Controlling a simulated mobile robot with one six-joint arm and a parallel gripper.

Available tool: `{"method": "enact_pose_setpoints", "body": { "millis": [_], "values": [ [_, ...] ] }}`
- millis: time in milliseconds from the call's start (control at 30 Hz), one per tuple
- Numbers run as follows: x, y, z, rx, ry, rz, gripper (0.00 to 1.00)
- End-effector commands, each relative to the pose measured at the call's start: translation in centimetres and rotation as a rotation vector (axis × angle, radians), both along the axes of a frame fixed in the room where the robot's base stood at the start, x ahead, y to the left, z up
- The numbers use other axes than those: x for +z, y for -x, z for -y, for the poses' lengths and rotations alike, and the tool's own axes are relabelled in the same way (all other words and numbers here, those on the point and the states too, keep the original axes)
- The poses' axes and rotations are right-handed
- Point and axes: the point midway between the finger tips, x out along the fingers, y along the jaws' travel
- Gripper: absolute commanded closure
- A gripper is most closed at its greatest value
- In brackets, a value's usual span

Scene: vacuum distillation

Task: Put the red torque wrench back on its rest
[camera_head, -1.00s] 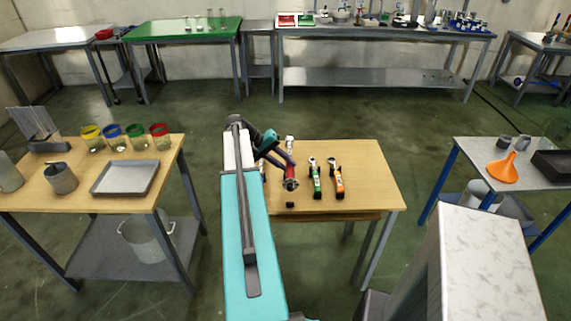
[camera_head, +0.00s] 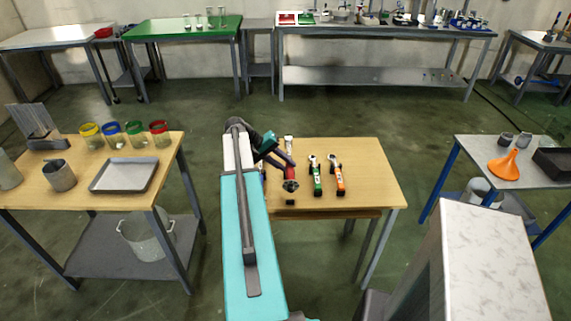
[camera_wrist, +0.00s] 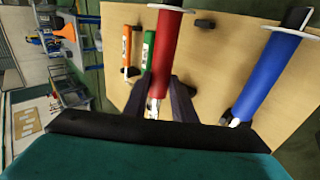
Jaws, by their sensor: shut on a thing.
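The red torque wrench (camera_head: 291,174) is in my gripper (camera_head: 277,157), over the left part of the small wooden table (camera_head: 365,185). In the wrist view its red handle (camera_wrist: 166,50) runs between the two fingers of my gripper (camera_wrist: 170,98), with the metal head below. The handle's end looks raised off the table. A small black block (camera_head: 290,202), seemingly part of a rest, lies just in front of the handle end; it also shows in the wrist view (camera_wrist: 205,23). I cannot tell whether the wrench touches any support.
The green wrench (camera_head: 316,178) and orange wrench (camera_head: 338,178) lie right of the red one. A blue wrench (camera_wrist: 269,75) lies on its other side, mostly hidden by my arm in the head view. The table's right part is clear.

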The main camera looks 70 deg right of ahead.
Motion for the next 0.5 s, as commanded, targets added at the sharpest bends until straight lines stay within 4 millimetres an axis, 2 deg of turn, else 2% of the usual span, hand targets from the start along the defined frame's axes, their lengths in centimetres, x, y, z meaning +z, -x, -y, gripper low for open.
{"method": "enact_pose_setpoints", "body": {
  "millis": [500],
  "values": [
    [-2.9, 0.0, 0.1, 0.000, 0.004, -0.002, 1.00]
  ]
}}
